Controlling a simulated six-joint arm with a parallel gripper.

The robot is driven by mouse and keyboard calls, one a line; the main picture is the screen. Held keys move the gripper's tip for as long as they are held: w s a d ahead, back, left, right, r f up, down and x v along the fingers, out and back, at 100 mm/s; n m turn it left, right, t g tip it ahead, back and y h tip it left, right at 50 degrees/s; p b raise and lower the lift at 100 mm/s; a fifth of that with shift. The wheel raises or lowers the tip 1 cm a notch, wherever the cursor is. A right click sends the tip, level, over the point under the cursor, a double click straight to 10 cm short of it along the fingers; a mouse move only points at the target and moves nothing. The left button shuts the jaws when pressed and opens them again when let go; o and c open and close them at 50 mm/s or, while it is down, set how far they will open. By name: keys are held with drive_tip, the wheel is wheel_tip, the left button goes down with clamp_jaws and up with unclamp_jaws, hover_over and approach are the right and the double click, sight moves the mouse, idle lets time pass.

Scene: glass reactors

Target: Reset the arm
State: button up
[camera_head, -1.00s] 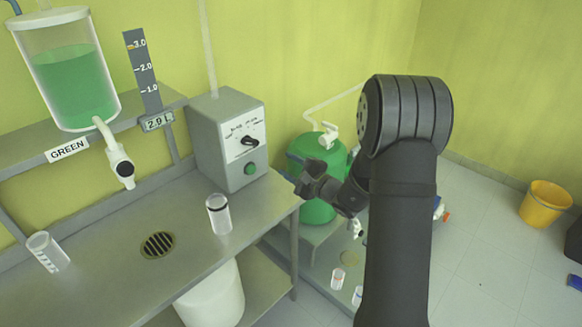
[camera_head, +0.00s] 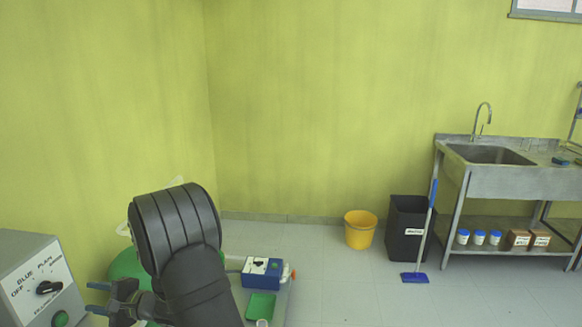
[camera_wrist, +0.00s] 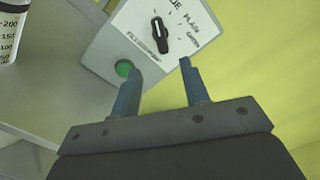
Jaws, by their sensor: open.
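My gripper (camera_head: 97,298) is at the lower left of the head view, beside the grey control box (camera_head: 38,285). In the wrist view my gripper (camera_wrist: 157,82) has its two blue-grey fingers apart with nothing between them. Beyond the fingertips is the control box face (camera_wrist: 150,38), with a black knob and a green button. The arm is bent, and its large dark joint fills the lower left of the head view.
A green vessel (camera_head: 128,264) stands partly hidden behind my arm. A blue and white device (camera_head: 262,271) and a green tray (camera_head: 260,305) are to its right. A yellow bucket (camera_head: 360,229), black bin (camera_head: 407,229), blue mop (camera_head: 415,277) and sink (camera_head: 490,155) stand farther off. A graduated container (camera_wrist: 10,30) shows in the wrist view.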

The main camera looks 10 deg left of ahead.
sight(53, 288)
drive_tip(key=a, duration=1.4)
drive_tip(key=d, duration=1.8)
drive_tip(key=a, duration=1.7)
drive_tip(key=shift+a, duration=0.3)
drive_tip(key=shift+a+m, duration=0.25)
drive_tip(key=shift+m, duration=0.05)
drive_tip(key=shift+d+m, duration=0.1)
drive_tip(key=shift+m, duration=0.3)
drive_tip(key=m, duration=0.6)
drive_tip(key=shift+w+r, duration=0.1)
drive_tip(key=shift+o, duration=0.5)
